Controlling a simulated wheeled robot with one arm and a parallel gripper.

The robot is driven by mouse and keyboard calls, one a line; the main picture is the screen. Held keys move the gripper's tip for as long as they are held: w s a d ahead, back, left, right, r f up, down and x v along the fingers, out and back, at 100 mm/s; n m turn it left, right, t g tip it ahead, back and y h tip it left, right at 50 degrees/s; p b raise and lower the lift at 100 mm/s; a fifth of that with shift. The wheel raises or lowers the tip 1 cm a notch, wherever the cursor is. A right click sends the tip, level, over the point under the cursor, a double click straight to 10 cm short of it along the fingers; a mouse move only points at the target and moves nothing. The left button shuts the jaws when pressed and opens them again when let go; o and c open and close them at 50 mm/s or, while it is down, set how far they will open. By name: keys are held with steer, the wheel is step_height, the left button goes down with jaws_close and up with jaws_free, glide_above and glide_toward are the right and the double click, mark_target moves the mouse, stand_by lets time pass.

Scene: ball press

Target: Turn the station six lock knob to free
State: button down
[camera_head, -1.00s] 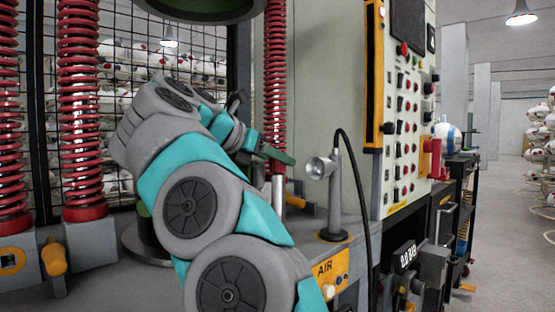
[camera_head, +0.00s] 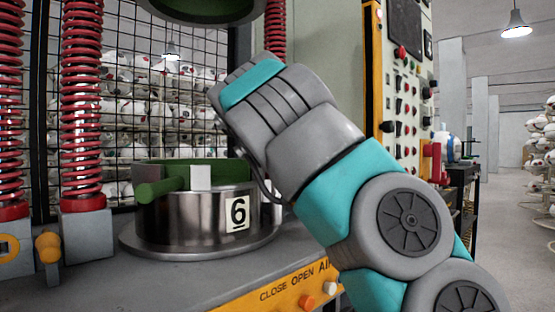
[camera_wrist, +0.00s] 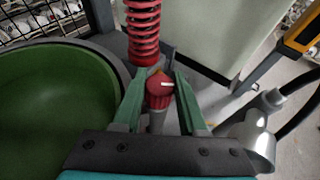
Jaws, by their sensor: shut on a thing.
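A red knob (camera_wrist: 159,94) with a white pointer mark stands on a grey post in the wrist view. The mark points to the right in that picture. The green fingers of my gripper (camera_wrist: 161,74) lie on either side of the knob and are shut on it. In the head view my arm hides the knob and my gripper. A round metal mould (camera_head: 178,220) with a "6" plate (camera_head: 237,213) stands on the bench, left of my arm. Its green inside also shows in the wrist view (camera_wrist: 50,105).
A red spring column (camera_wrist: 143,30) stands just beyond the knob. A silver nozzle (camera_wrist: 248,130) with a black hose is close to the right of my gripper. Red springs (camera_head: 82,110) rise at the left, and a control panel (camera_head: 404,125) stands at the right.

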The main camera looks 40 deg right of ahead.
steer(key=shift+r+n+t+y+p, duration=0.1)
steer(key=shift+n+t+y+p, duration=0.25)
steer(key=shift+n+t+y, duration=0.5)
steer(key=shift+n, duration=0.35)
steer(key=shift+c, duration=2.2)
jaws_free()
steer(key=shift+y, duration=0.25)
